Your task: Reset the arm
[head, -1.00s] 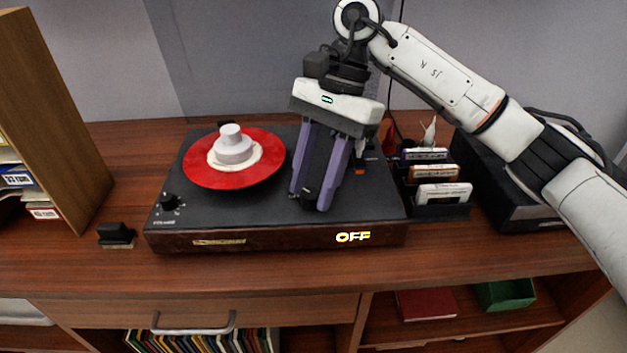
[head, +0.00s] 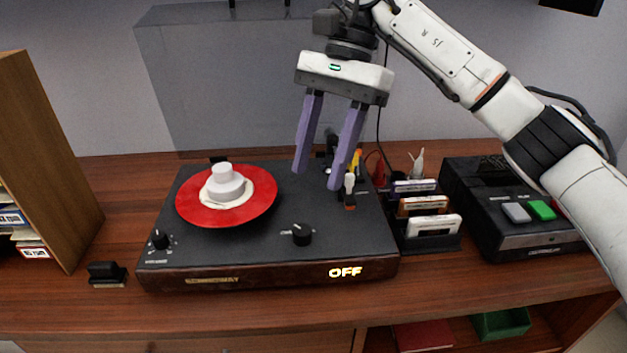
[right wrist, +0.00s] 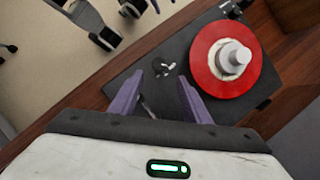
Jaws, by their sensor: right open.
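A black turntable (head: 240,258) stands on the wooden cabinet, with "OFF" lit on its front. A red record (head: 195,206) with a white piece (head: 226,180) at its centre lies on its left part; the record also shows in the right wrist view (right wrist: 210,75). The tone arm (head: 349,184) is at the turntable's right side, partly hidden behind my gripper. My right gripper (head: 316,180) is open and empty, raised above the turntable's right part, left of the tone arm. A black knob (head: 301,234) sits below it near the front edge. My left gripper is not in view.
Several cassettes (head: 430,225) stand in a rack right of the turntable. A black player (head: 490,205) with grey and green buttons is farther right. A small black object (head: 106,272) lies at the front left, beside a wooden shelf (head: 45,150).

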